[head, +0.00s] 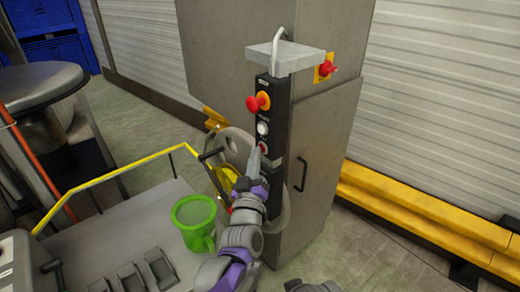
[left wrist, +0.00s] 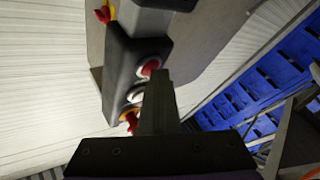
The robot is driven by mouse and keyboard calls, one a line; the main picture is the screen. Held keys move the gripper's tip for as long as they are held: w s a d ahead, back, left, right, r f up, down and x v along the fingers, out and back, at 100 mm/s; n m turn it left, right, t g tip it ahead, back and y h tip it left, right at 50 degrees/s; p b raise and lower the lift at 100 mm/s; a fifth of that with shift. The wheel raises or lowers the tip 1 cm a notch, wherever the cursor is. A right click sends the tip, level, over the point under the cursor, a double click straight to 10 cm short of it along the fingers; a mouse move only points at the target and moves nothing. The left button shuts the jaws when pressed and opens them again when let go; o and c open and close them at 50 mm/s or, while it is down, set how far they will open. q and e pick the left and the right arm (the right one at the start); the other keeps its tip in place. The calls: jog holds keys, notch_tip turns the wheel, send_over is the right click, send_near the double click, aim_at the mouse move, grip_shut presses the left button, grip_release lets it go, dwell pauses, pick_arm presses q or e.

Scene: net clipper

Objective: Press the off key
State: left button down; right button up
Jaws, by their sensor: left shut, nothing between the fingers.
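A black control box (head: 274,110) hangs on the side of a grey cabinet. It carries a red emergency knob on a yellow-orange collar (head: 258,102), a white button (head: 262,128) and, lowest, a red button (head: 262,148). My left gripper (head: 255,159) is shut and empty, its tip just in front of and below the red button, partly covering it. In the left wrist view the box appears upside down; the shut fingers (left wrist: 157,80) reach up close beside the red button (left wrist: 150,68). I cannot tell whether they touch it.
The grey cabinet (head: 321,150) has a red switch (head: 326,68) on its side. A green bucket (head: 194,222) stands on a grey surface beside a yellow rail (head: 115,175). A yellow barrier (head: 420,213) runs along the wall at right. Blue crates (head: 52,40) are at the back left.

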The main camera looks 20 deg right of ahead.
pick_arm(q)
jog(key=shift+s+a, duration=0.25)
jog(key=shift+a, duration=0.5)
jog(key=a, duration=0.1)
jog(key=s+a+p, duration=0.1)
jog(key=a, duration=0.2)
jog(key=shift+s+a, duration=0.35)
jog(key=shift+a, duration=0.05)
dwell(0.6)
